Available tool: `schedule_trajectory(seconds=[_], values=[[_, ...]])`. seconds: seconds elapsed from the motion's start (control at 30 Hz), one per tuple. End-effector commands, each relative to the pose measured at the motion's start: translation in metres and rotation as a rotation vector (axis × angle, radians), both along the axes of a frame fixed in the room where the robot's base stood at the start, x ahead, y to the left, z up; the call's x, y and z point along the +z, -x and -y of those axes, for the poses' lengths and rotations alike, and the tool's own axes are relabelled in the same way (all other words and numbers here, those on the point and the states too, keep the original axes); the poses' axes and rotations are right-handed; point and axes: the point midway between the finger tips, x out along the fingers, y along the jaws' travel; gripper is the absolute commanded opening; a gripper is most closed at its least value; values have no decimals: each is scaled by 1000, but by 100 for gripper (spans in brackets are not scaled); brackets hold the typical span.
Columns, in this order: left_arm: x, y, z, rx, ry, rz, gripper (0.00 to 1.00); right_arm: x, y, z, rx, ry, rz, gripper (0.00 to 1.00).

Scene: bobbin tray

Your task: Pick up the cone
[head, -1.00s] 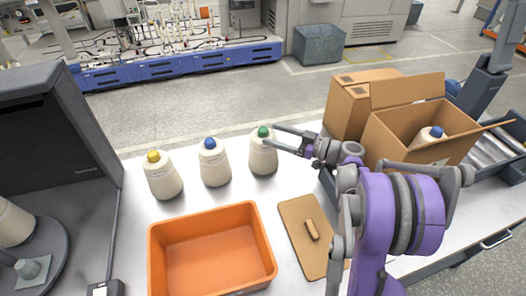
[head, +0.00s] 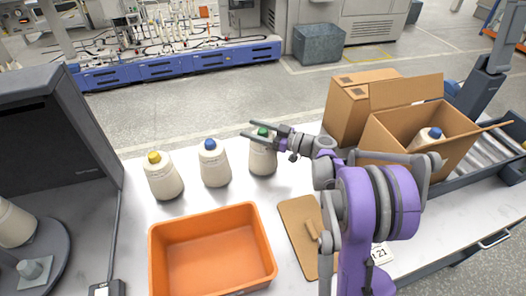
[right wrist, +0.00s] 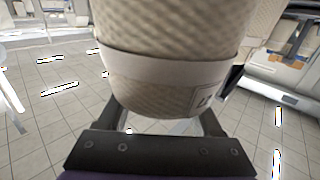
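Three cream yarn cones stand upright in a row on the white table: one with a yellow top (head: 163,177), one with a blue top (head: 214,164) and one with a green top (head: 263,158). My right gripper (head: 261,131) is at the upper part of the green-topped cone, its fingers open on either side of it. In the right wrist view the cone (right wrist: 175,60) with its pale band fills the space between the fingers. Whether a finger touches it I cannot tell. My left gripper is not in view.
An empty orange tray (head: 158,262) lies in front of the cones. A brown board (head: 296,222) with a small wooden piece is right of it. An open cardboard box (head: 400,148) holding a blue-topped cone (head: 428,137) stands at right. A dark cabinet (head: 60,130) bounds the left.

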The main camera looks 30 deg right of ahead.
Motion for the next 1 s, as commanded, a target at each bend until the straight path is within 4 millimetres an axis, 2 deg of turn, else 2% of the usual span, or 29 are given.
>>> schedule_trajectory(seconds=[0.03, 0.33, 1.0], values=[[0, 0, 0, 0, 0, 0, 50, 0, 0, 0, 0, 0, 0, 56], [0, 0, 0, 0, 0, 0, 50, 0, 0, 0, 0, 0, 0, 2], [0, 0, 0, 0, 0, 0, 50, 0, 0, 0, 0, 0, 0, 0]])
